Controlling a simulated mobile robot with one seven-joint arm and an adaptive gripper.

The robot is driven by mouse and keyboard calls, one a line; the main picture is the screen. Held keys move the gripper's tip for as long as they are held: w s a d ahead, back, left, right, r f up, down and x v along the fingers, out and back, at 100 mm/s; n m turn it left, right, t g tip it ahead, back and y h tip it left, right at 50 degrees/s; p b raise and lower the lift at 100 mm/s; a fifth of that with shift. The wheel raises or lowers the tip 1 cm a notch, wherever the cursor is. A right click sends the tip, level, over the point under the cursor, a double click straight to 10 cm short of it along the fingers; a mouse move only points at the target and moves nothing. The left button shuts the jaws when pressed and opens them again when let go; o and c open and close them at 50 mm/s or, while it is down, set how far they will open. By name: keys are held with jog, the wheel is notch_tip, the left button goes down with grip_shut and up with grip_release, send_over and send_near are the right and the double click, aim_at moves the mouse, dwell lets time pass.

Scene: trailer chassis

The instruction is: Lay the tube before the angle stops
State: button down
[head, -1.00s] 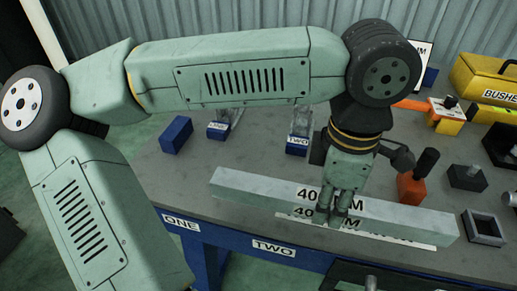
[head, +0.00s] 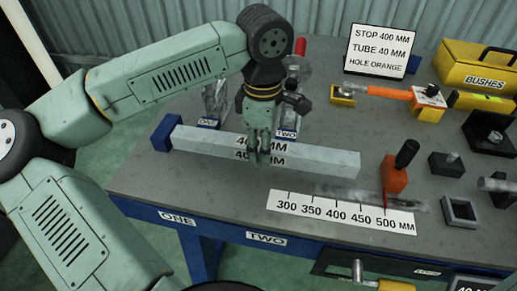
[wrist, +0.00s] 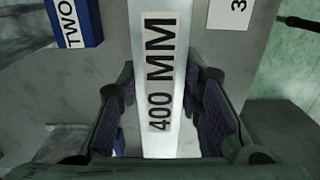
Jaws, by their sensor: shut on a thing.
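A long grey square tube (head: 310,158), labelled 400 MM in the wrist view (wrist: 150,140), lies crosswise in my gripper (head: 257,155). The gripper is shut on it near its middle, with fingers on both sides. The tube's left end is close to or against a plain blue block (head: 166,136); I cannot tell if they touch. Blue blocks marked ONE (head: 208,122) and TWO (head: 286,134), with pale metal pieces above them, stand just behind the tube. I cannot tell whether the tube rests on the table.
A scale strip (head: 340,212) marked 300 to 500 MM lies in front, with a red block and black-handled tool (head: 394,172) at its right. A sign (head: 376,52), a yellow BUSHES case (head: 487,67) and several small fixtures fill the right side.

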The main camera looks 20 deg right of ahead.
aim_at(259, 141)
jog(key=f, duration=0.1)
jog(key=w+f+p, duration=0.1)
jog(key=f, duration=0.1)
jog(key=shift+a, duration=0.15)
jog(key=shift+w+f, duration=0.1)
jog(key=shift+f, duration=0.15)
jog(key=shift+f, duration=0.15)
jog(key=c, duration=1.1)
grip_release()
notch_tip(259, 141, up, 12)
jog(key=shift+r+b, duration=0.15)
jog(key=shift+b, duration=0.4)
